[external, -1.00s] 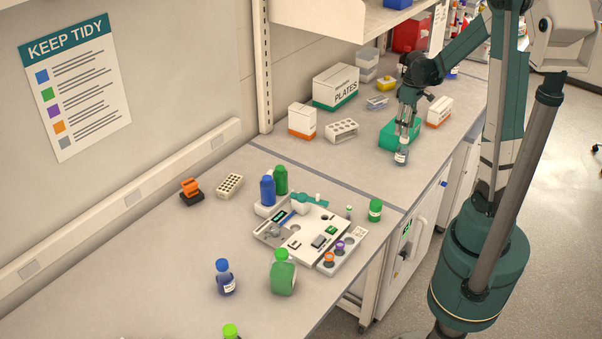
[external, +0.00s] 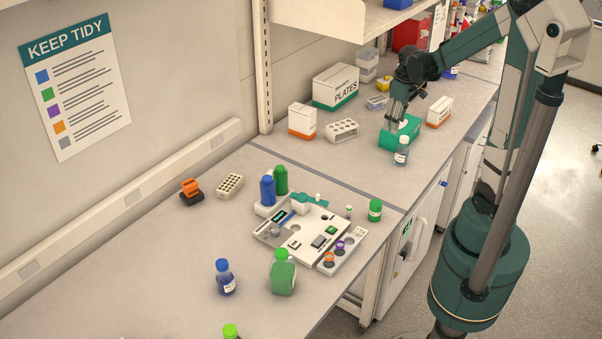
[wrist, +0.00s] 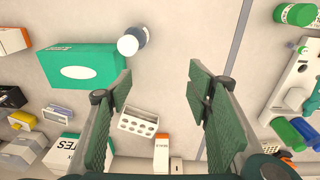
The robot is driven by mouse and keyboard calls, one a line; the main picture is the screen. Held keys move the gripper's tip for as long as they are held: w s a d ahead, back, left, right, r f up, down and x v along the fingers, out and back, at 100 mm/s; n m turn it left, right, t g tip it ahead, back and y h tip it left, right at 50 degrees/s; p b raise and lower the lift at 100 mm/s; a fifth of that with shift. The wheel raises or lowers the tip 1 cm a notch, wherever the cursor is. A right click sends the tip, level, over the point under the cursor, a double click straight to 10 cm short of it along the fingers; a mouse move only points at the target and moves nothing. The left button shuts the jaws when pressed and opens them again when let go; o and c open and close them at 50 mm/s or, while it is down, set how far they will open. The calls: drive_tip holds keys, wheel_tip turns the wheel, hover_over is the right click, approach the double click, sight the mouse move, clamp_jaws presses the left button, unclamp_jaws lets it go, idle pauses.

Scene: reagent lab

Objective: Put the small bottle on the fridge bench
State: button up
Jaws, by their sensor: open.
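The small bottle (external: 401,153), with a white cap and a white label, stands upright on the far bench section (external: 355,168), near its front edge and beside the green box. In the wrist view the bottle (wrist: 138,37) shows from above at the upper left, outside my fingers. My gripper (external: 392,125) is open and empty, just behind and left of the bottle in the external view and apart from it. In the wrist view the space between its fingertips (wrist: 158,82) shows only bare bench.
A green tissue box (external: 400,134) is close by my gripper and partly hidden by it. A white tube rack (external: 342,131), an orange-white box (external: 302,121) and a plates box (external: 335,87) stand behind. A seam divides this section from the nearer bench with its instrument (external: 305,236).

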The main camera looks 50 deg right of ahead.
drive_tip(key=s+a+r+t, duration=0.2)
drive_tip(key=a+r, duration=0.2)
drive_tip(key=a, duration=0.6)
drive_tip(key=s+a+r+t, duration=0.2)
drive_tip(key=s+a+r, duration=0.1)
drive_tip(key=a, duration=0.8)
drive_tip(key=s+a+r+t, duration=0.2)
drive_tip(key=a+r, duration=0.4)
drive_tip(key=a, duration=0.4)
drive_tip(key=shift+s+a+y, duration=0.3)
drive_tip(key=shift+s+a, duration=0.05)
drive_tip(key=shift+s, duration=0.4)
